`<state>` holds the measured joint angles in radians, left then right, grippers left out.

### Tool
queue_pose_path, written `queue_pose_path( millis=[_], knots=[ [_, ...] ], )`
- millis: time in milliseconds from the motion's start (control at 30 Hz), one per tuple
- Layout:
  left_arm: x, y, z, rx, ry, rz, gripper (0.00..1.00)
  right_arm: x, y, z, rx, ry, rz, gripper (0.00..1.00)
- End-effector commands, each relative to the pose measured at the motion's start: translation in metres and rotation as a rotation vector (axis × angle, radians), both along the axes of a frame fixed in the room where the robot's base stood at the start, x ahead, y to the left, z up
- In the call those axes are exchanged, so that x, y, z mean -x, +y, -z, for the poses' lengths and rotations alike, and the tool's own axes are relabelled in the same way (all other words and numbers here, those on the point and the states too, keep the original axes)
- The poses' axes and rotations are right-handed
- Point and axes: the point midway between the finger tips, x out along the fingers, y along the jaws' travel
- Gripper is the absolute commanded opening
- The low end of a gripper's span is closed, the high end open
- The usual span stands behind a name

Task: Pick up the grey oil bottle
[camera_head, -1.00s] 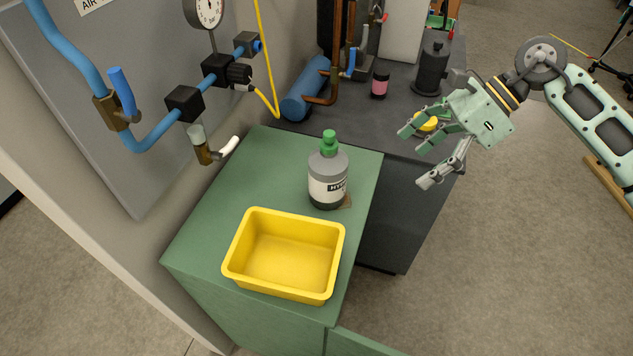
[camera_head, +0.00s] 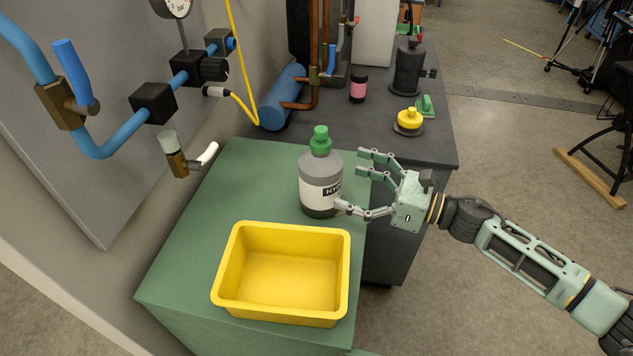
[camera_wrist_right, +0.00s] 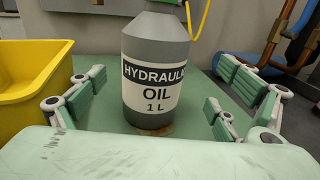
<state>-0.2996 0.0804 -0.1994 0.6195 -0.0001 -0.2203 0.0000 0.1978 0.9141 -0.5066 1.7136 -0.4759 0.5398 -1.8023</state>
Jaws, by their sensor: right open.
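The grey oil bottle (camera_head: 320,172) with a green cap and a white label stands upright on the green cabinet top (camera_head: 240,180). In the right wrist view the bottle (camera_wrist_right: 155,70) is straight ahead, and its label reads "HYDRAULIC OIL 1 L". My right gripper (camera_head: 352,182) is open at the bottle's right side, with its fingers pointing at it. In the right wrist view the open fingers stand to the left and right of the bottle, with gaps visible on both sides. My left gripper is not in view.
A yellow bin (camera_head: 282,272) stands on the green top in front of the bottle. Pipes and valves line the left wall.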

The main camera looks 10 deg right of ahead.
Motion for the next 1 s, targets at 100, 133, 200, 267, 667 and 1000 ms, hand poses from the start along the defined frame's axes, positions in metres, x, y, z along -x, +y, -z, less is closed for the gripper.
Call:
queue_pose_path(
  millis=[100,133,200,267,667,1000],
  knots=[
    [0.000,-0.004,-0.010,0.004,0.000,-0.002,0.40,-0.009,0.012,-0.005,-0.002,-0.002,-0.001,0.92],
    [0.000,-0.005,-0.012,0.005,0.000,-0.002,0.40,-0.010,0.016,-0.005,-0.002,-0.001,-0.002,0.92],
    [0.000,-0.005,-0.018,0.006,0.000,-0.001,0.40,-0.013,0.023,-0.005,-0.003,0.000,-0.003,0.92],
    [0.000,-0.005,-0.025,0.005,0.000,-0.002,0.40,-0.016,0.032,-0.005,-0.002,0.000,-0.004,0.92],
    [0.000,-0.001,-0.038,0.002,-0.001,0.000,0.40,-0.033,0.061,0.004,0.001,0.000,-0.003,0.92],
    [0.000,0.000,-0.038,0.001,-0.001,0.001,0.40,-0.032,0.060,0.004,0.001,0.000,-0.004,0.72]
  ],
)
